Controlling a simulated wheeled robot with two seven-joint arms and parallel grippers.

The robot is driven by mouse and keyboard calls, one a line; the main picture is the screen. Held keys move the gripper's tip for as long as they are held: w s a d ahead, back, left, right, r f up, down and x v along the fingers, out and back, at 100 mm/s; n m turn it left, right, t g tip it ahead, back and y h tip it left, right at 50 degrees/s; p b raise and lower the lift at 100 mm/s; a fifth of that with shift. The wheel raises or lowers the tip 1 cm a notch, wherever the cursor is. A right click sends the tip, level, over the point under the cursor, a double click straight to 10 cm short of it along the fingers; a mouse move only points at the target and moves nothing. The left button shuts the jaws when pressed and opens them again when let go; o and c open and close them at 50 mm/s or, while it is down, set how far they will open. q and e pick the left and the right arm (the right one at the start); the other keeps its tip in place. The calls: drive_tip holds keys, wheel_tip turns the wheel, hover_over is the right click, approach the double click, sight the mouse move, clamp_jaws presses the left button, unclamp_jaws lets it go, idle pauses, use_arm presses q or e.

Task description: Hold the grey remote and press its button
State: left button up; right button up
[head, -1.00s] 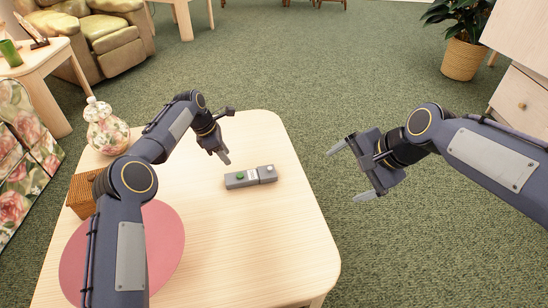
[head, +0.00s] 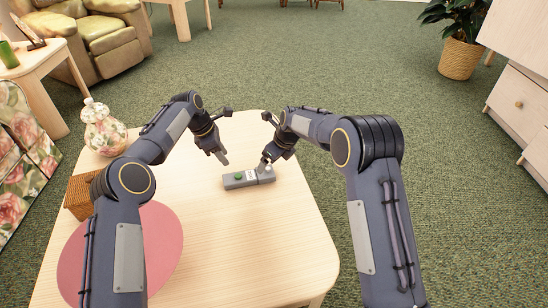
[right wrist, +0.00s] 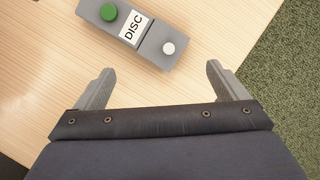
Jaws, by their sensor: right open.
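The grey remote (head: 236,181) lies flat on the light wooden table. It has a green button (right wrist: 108,12), a white label reading DISC (right wrist: 134,28) and a white button (right wrist: 168,48). My right gripper (head: 266,162) is over the remote's right end in the head view. In the right wrist view its two fingers (right wrist: 159,76) are wide apart and empty, with the remote beyond their tips. My left gripper (head: 222,156) points down just behind and left of the remote, apart from it. Only one of its fingers shows clearly.
A pink round mat (head: 165,250), a woven box (head: 80,197) and a floral jar (head: 104,130) stand on the table's left side, partly behind my left arm. The table's front right is clear. Green carpet (head: 330,60) lies beyond the table's edge.

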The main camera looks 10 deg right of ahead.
sight(265, 173)
drive_tip(key=x, duration=0.7)
drive_tip(key=shift+w+f, duration=0.1)
drive_tip(key=shift+f, duration=0.05)
drive_tip(key=shift+c, duration=0.4)
drive_tip(key=c, duration=1.4)
use_arm(q)
clamp_jaws()
use_arm(e)
drive_tip(key=shift+f, duration=0.1)
